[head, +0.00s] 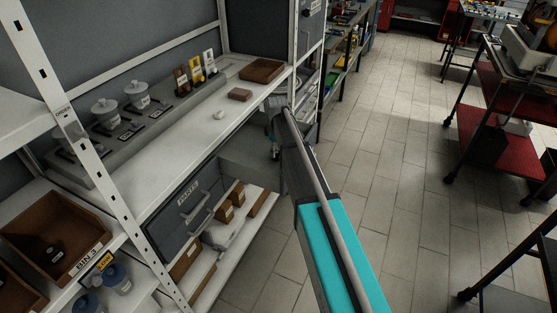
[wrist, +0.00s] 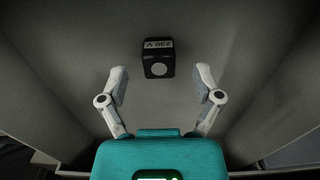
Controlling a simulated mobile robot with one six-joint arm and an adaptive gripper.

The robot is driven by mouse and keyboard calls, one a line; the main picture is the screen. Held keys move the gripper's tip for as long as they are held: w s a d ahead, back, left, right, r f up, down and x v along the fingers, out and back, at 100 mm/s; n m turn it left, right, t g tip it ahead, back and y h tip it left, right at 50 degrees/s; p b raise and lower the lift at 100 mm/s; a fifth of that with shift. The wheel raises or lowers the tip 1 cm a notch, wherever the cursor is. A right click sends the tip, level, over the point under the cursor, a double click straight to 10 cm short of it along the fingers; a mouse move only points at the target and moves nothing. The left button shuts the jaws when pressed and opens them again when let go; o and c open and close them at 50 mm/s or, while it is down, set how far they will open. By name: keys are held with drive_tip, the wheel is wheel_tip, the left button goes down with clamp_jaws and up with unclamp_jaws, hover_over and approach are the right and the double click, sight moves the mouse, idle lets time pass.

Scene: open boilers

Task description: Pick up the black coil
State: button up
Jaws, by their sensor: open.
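The black coil (wrist: 158,60) is a small dark block with a pale "230 V" label, upside down in the wrist view, and a light round face. It rests on the grey floor of an open drawer or bin. My gripper (wrist: 160,76) is open, with its two fingers apart to the left and right of the coil in the picture. No contact shows. In the head view the coil cannot be seen, and my arm reaches into the shelf by the open grey drawer (head: 188,211).
Grey walls (wrist: 60,80) enclose the coil. A white shelf (head: 185,140) above the drawer holds lidded pots (head: 106,112), a brown tray (head: 262,70) and small parts. Brown blocks (head: 225,210) lie on a lower shelf. Open tiled floor (head: 385,150) is at right.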

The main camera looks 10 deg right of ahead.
drive_tip(key=shift+f+b, duration=0.65)
drive_tip(key=shift+f, duration=0.3)
clamp_jaws()
